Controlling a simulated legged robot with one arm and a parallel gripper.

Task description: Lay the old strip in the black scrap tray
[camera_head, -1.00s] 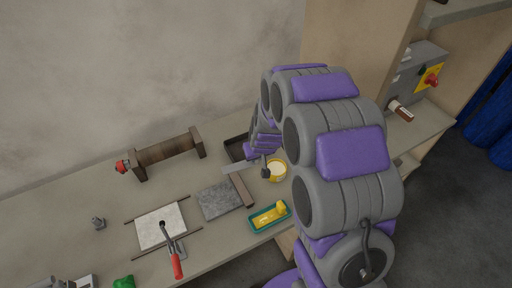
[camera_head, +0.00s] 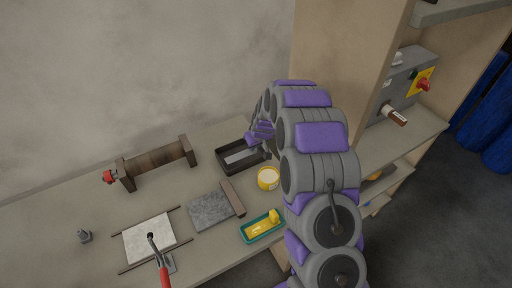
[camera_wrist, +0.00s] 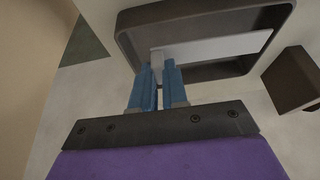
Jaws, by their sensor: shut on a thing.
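The old strip (camera_head: 240,157) is a flat light-grey band. It lies within the outline of the black scrap tray (camera_head: 224,165) in the head view, and in the wrist view the strip (camera_wrist: 220,47) runs across the tray's opening, inside its rim (camera_wrist: 200,74). I cannot tell whether it touches the tray floor. My gripper (camera_wrist: 158,66) is shut on the strip's near end, its blue fingers close together at the tray's edge. In the head view my gripper (camera_head: 260,145) is at the tray's right end, partly hidden by my arm.
A yellow tin (camera_head: 268,179), a brown bar (camera_head: 233,197) by a grey slab (camera_head: 210,210), and a teal tray (camera_head: 262,227) stand in front of the scrap tray. A wooden roller stand (camera_head: 155,160) is to the left. The wall is behind.

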